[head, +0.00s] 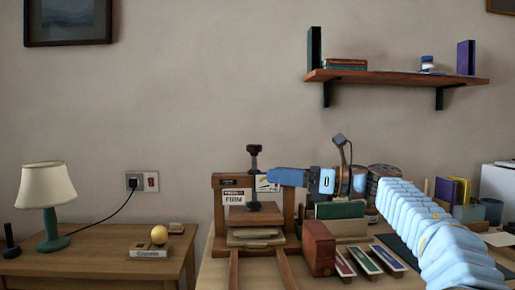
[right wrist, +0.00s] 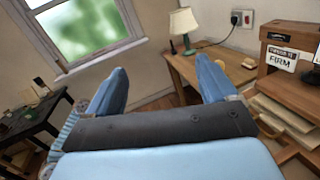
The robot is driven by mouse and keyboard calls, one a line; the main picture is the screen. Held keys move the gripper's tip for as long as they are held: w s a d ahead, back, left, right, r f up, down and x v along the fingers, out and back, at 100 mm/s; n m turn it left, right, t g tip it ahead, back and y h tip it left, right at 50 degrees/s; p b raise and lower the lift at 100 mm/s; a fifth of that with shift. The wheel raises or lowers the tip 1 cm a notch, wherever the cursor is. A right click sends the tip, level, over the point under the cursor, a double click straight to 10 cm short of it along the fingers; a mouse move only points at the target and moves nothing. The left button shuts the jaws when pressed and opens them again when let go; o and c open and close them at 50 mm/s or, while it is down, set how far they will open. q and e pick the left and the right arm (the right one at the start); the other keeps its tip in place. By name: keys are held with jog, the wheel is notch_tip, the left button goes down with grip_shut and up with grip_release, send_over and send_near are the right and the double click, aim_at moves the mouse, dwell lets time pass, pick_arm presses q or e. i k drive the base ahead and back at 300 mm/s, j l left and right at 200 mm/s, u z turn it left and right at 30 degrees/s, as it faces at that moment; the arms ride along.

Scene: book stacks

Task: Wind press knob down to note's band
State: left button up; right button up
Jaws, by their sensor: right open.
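The wooden book press (head: 220,205) stands left of centre in the head view. Its dark knob (head: 254,150) sits on top of an upright screw, above a brown pressing plate (head: 255,214). A white label (head: 237,194) reading FIRM is on the press, and a small note (head: 266,184) with coloured marks is to its right. My right gripper (head: 275,176) points left beside the note, lower than the knob. In the right wrist view its blue fingers (right wrist: 160,88) are apart with nothing between them; the press label (right wrist: 281,60) is to their right. My left gripper is out of view.
Under the plate lie stacked papers (head: 255,236). A lamp (head: 46,200) stands on the left side table. A shelf (head: 395,76) hangs above right. The wall above the knob is clear.

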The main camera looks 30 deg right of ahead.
aim_at(253, 150)
jog(key=i+l, duration=0.95)
jog(key=l, duration=0.2)
